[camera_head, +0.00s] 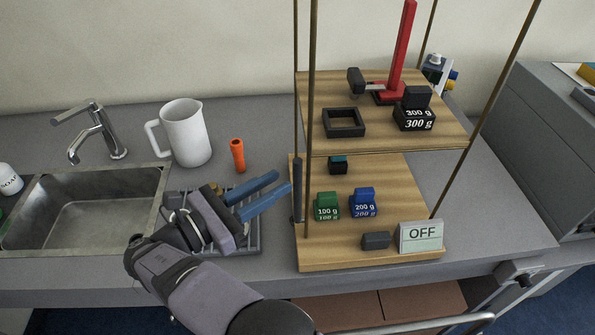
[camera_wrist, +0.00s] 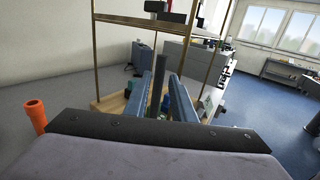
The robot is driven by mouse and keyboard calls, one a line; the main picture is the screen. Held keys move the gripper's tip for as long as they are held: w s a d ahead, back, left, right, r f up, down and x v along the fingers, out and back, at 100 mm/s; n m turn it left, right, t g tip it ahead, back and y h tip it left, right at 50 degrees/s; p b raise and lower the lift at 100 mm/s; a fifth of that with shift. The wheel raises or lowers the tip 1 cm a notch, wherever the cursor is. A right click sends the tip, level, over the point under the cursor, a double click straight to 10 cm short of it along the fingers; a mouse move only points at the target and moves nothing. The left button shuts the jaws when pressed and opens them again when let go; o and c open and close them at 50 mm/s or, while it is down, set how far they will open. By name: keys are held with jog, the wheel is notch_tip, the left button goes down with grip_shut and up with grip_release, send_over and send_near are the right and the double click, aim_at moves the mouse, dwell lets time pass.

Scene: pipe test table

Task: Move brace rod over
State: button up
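A dark upright rod (camera_head: 297,192), apparently the brace rod, stands at the left edge of the lower wooden shelf, close to a brass post. In the wrist view the dark rod (camera_wrist: 157,88) shows in the gap between my two blue fingers. My gripper (camera_head: 284,181) reaches in from the left with its fingers apart. Its fingertips are close to the rod in the head view. I cannot tell whether either finger touches it. The rod's lower end is hidden by the gripper in the wrist view.
The two-level wooden stand (camera_head: 390,148) carries green (camera_head: 327,206), blue (camera_head: 364,204) and black (camera_head: 414,112) weights, an OFF sign (camera_head: 421,236) and a red post (camera_head: 402,48). A grey rack (camera_head: 254,240) lies under my gripper. An orange tube (camera_head: 237,154) and white jug (camera_head: 186,134) stand behind.

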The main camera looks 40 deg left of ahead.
aim_at(294, 173)
jog(key=w+p, duration=0.1)
jog(key=w, duration=0.1)
jog(key=w+d+p, duration=0.1)
jog(key=w, duration=0.2)
jog(key=shift+r, duration=0.1)
jog(key=shift+w+d+p, duration=0.15)
jog(key=shift+w+p, duration=0.15)
jog(key=shift+w, duration=0.55)
grip_shut()
